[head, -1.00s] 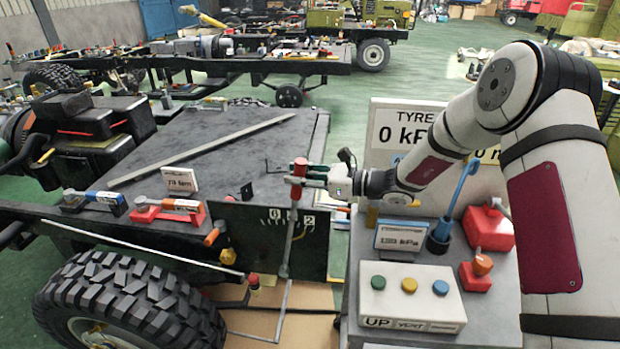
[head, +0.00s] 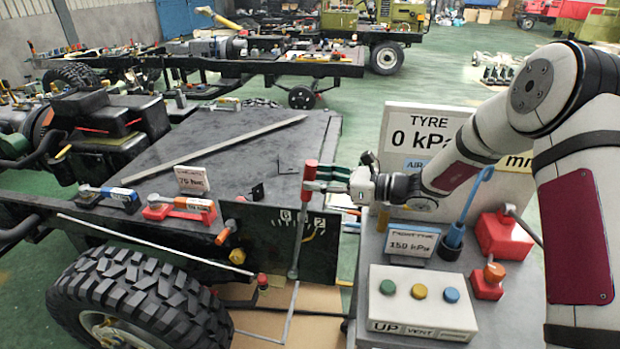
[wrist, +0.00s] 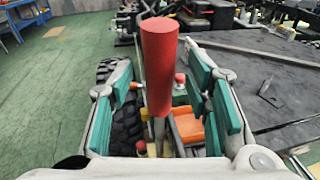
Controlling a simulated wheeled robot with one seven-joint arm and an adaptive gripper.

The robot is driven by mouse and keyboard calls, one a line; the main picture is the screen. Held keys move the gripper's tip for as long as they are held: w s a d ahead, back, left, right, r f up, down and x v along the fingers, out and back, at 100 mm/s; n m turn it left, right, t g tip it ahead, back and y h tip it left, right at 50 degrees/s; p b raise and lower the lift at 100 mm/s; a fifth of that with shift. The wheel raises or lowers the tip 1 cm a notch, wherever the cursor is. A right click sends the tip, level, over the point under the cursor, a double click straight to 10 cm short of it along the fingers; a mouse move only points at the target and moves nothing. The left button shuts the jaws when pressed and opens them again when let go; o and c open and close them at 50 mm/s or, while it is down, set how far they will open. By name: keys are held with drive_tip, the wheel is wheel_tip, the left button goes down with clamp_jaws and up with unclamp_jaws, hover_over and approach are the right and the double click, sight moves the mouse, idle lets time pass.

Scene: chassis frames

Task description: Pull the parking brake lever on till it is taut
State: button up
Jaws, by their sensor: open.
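The parking brake lever stands nearly upright, with a red cylindrical grip (head: 309,175) on a thin grey shaft. It is in front of a dark plate (head: 285,240) with a marked scale on its upper edge. My gripper (head: 322,179) is at the right of the red grip in the head view. In the wrist view the grip (wrist: 160,65) rises in the gap between my two green-padded fingers (wrist: 163,90). The fingers are apart, with space visible on both sides of the lever. The shaft's lower end is near the chassis edge.
A large tyre (head: 140,310) is at the lower left. A grey cart at the right carries a button box (head: 420,300), a pressure display (head: 411,242) and red items. Red and blue tools (head: 180,208) lie on the chassis edge.

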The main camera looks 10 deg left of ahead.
drive_tip(key=v, duration=0.9)
drive_tip(key=shift+d, duration=0.15)
